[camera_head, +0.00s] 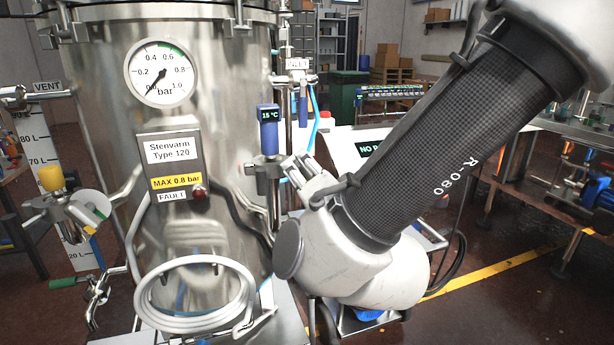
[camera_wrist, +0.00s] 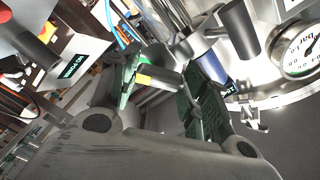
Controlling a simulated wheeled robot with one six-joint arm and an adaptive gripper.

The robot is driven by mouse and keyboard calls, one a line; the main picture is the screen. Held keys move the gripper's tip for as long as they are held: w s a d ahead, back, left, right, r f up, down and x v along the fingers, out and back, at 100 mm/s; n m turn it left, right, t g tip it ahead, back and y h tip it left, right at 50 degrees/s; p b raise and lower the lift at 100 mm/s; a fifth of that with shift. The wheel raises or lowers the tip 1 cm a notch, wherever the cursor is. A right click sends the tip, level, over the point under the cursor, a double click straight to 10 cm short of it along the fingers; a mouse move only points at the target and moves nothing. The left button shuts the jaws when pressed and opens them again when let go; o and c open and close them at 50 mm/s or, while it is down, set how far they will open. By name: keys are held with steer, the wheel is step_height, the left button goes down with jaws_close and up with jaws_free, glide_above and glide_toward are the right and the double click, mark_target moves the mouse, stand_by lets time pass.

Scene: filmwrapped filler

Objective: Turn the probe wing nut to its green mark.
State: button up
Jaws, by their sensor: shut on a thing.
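The probe (camera_head: 268,132) is a blue unit reading 15 °C, standing upright on a metal fitting at the right side of the steel tank. Its blue housing also shows in the wrist view (camera_wrist: 213,68). My gripper (camera_head: 296,170) reaches the fitting from the right, just below the probe. In the wrist view its dark green-padded fingers (camera_wrist: 168,84) are closed around a grey bar-shaped part, which I take for the wing nut (camera_wrist: 163,77). A small yellow patch shows at the bar's left end. The fingers hide part of the nut.
The steel tank (camera_head: 215,75) stands close on the left, with a pressure gauge (camera_head: 162,73) and a coiled white hose (camera_head: 195,318). Another valve with a yellow cap (camera_head: 51,178) is at far left. A thin upright pipe with a blue hose (camera_head: 313,115) rises close behind my gripper.

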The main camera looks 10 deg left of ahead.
steer(key=shift+f+m, duration=0.1)
steer(key=shift+m, duration=0.3)
steer(key=o, duration=1)
steer(key=shift+s, duration=0.1)
steer(key=v, duration=1.2)
